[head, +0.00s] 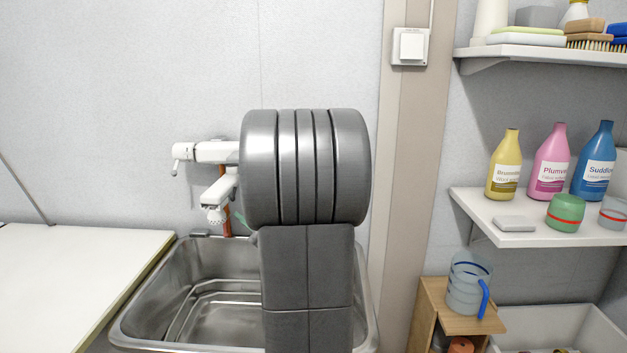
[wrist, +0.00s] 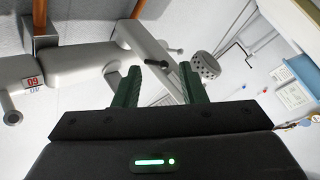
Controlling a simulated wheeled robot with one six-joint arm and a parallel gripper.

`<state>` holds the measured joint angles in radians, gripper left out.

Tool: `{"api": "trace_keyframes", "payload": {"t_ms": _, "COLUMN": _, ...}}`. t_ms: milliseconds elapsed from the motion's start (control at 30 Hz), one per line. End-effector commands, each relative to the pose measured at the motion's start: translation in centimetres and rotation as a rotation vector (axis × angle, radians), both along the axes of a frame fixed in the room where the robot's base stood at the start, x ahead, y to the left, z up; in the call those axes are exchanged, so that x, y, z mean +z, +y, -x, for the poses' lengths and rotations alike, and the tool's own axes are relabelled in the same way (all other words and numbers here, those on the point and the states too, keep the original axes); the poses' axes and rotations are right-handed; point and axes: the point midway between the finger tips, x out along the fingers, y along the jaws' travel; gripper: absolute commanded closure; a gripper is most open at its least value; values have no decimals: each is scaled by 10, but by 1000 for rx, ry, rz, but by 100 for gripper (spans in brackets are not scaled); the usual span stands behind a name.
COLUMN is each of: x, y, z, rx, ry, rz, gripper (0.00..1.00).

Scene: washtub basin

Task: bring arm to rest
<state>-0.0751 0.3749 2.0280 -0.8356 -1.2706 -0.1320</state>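My grey arm (head: 306,170) stands upright in the middle of the head view, in front of the basin. In the head view it hides nearly all of my gripper. In the wrist view my gripper (wrist: 159,70) has two dark green fingers standing apart, with nothing held between them. The white tap fitting (head: 214,152) on the wall is close beyond the fingers; it also shows in the wrist view (wrist: 75,85). Whether the fingers touch it cannot be told.
The steel basin (head: 150,312) lies below and behind my arm. A white worktop (head: 70,275) is at left. At right, a shelf (head: 475,215) holds bottles (head: 505,170), and a jug (head: 465,290) stands on a wooden box (head: 433,300). The wall above the worktop is clear.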

Motion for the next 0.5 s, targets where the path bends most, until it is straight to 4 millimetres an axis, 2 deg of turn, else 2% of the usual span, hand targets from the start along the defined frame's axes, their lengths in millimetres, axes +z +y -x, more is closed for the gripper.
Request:
{"api": "trace_keyframes", "payload": {"t_ms": 100, "x": 4, "y": 15, "z": -11, "rx": 4, "ry": 0, "rz": 1, "gripper": 62}}
{"api": "trace_keyframes", "payload": {"t_ms": 233, "x": 7, "y": 25, "z": -19, "rx": 2, "ry": 1, "rz": 0, "gripper": 62}}
{"api": "trace_keyframes", "payload": {"t_ms": 500, "x": 7, "y": 26, "z": -22, "rx": 1, "ry": -24, "rz": 1, "gripper": 62}}
